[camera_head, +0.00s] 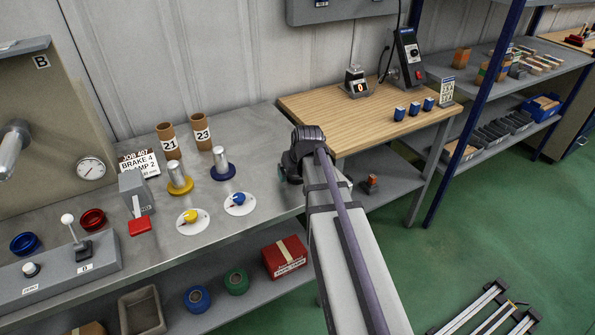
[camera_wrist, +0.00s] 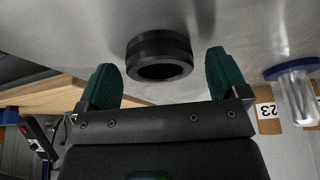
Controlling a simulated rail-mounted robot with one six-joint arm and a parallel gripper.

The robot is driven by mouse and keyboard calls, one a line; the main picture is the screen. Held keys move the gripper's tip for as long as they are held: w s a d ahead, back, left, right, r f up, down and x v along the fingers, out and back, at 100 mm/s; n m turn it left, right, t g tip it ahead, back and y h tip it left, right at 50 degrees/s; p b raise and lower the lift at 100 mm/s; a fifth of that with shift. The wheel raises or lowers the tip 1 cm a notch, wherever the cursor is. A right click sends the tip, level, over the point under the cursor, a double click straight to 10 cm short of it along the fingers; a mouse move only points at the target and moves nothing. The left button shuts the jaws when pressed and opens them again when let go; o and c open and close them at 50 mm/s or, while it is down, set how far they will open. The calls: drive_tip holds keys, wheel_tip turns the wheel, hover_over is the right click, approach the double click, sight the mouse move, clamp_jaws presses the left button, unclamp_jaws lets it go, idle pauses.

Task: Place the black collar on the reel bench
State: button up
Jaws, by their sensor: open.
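The black collar (camera_wrist: 160,50) is a short, thick ring in the wrist view. It appears to rest on the grey metal bench top (camera_wrist: 235,25), with its round hole showing. My gripper (camera_wrist: 160,68) is open, with one green finger on each side of the collar and a gap at both sides. In the head view, my gripper (camera_head: 289,171) is at the right end of the metal bench (camera_head: 262,150), and the collar is hidden there. I cannot tell by label which bench is the reel bench.
Yellow-based (camera_head: 180,182) and blue-based (camera_head: 222,168) metal posts stand on the metal bench, near cardboard tubes (camera_head: 201,132) marked 21 and 23. Two white discs (camera_head: 240,204) with knobs lie in front. A wooden-topped bench (camera_head: 340,120) with small blue blocks (camera_head: 414,109) stands beyond my gripper.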

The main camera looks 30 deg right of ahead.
drive_tip(key=d+p+v, duration=0.1)
drive_tip(key=p+v, duration=1)
drive_tip(key=v, duration=0.1)
drive_tip(key=s+a+g, duration=0.1)
drive_tip(key=s+a, duration=0.2)
drive_tip(key=a, duration=0.3)
drive_tip(key=s+a+f+n+g, duration=0.1)
drive_tip(key=s+a+g, duration=0.1)
drive_tip(key=a, duration=0.4)
drive_tip(key=s+a+g, duration=0.1)
drive_tip(key=s+a, duration=0.3)
drive_tip(key=a, duration=0.2)
drive_tip(key=shift+s+a+f+g+y+b, duration=0.2)
drive_tip(key=shift+s+a+g+y+b, duration=0.1)
drive_tip(key=shift+s+a+b, duration=0.1)
drive_tip(key=shift+w, duration=0.1)
